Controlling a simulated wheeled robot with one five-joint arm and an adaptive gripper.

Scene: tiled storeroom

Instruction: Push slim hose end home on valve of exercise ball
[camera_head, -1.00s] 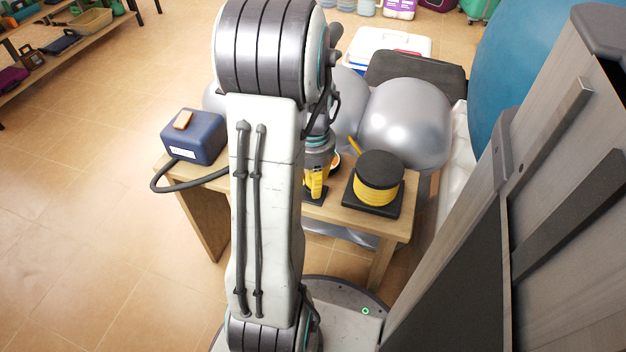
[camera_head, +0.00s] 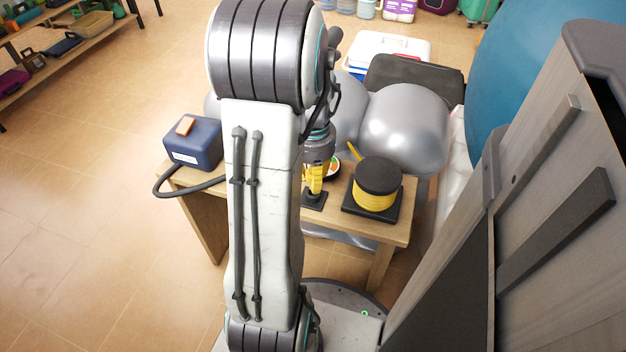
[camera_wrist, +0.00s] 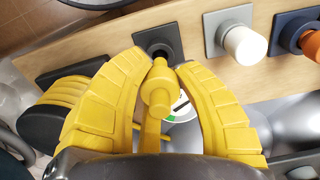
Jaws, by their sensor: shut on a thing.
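My gripper (camera_wrist: 157,68) has yellow fingers and is shut on a yellow hose end (camera_wrist: 158,92). In the head view my gripper (camera_head: 315,184) points down over the table, partly behind my arm. The hose end's tip points at a black stub (camera_wrist: 153,36) on a dark square plate, which also shows in the head view (camera_head: 314,201). I cannot tell whether tip and stub touch. A silver exercise ball (camera_head: 405,128) lies behind the table. I cannot make out its valve.
A navy box (camera_head: 193,145) with a dark hose stands left. A white fitting (camera_wrist: 245,45) and orange fitting (camera_wrist: 297,32) sit beside the stub. A tall grey cabinet (camera_head: 545,200) is close right.

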